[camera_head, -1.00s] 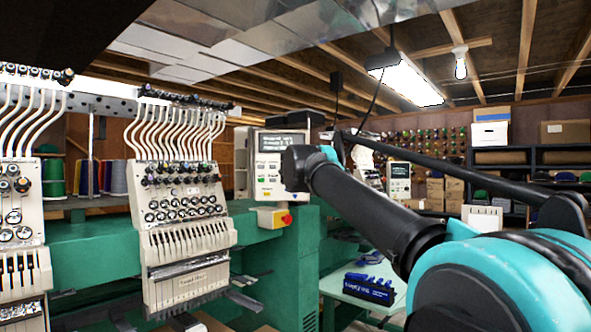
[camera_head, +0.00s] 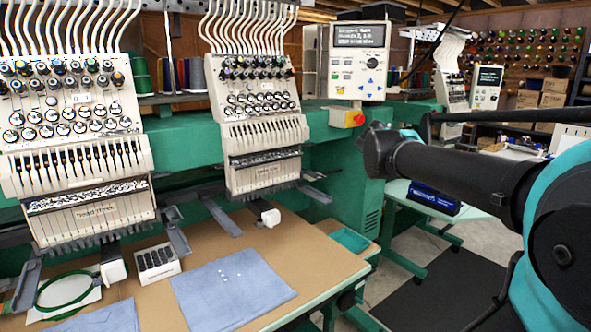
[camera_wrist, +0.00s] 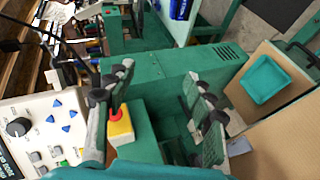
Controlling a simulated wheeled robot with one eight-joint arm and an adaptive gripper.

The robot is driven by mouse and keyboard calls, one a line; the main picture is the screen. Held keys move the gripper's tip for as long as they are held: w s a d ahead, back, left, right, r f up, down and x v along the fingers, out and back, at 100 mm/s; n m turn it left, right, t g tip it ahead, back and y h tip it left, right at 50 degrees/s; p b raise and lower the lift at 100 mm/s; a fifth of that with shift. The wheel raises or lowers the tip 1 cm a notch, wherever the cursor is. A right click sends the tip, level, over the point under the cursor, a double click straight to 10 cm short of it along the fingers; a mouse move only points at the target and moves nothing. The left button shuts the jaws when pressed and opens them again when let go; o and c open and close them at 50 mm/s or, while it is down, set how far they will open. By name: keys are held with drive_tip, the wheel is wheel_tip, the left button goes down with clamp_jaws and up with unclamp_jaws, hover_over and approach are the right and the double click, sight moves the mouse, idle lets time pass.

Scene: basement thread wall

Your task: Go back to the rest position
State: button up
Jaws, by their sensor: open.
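My gripper (camera_wrist: 158,75) is open in the wrist view, its two dark jointed fingers spread apart. Nothing is held between them. Behind the fingers are the green machine body and a red stop button on a yellow box (camera_wrist: 121,127). I cannot tell how far the fingers are from these. In the head view, my black and teal arm reaches in from the right, its dark end in front of the green machine frame. The fingers are not clearly seen there.
Embroidery heads (camera_head: 80,140) and (camera_head: 258,120) stand over a brown worktable (camera_head: 322,268). On it are blue cloth (camera_head: 232,290), a small box of dark pieces (camera_head: 157,262) and a green hoop (camera_head: 64,291). A control panel (camera_head: 359,60) is near my arm. Floor shows at right.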

drive_tip(key=s+a+f+m+g+y, duration=0.2)
drive_tip(key=s+f, duration=0.6)
drive_tip(key=f, duration=0.4)
drive_tip(key=s+a+f+m+g+y, duration=0.2)
drive_tip(key=s+a+f+m+g, duration=0.1)
drive_tip(key=s+f, duration=0.6)
drive_tip(key=s+a+f+m+g+y, duration=0.2)
drive_tip(key=s+f, duration=0.6)
drive_tip(key=f, duration=0.8)
drive_tip(key=a+m, duration=0.2)
drive_tip(key=a, duration=0.1)
drive_tip(key=shift+s+a+g+y, duration=0.4)
drive_tip(key=shift+r, duration=0.1)
drive_tip(key=shift+c, duration=0.6)
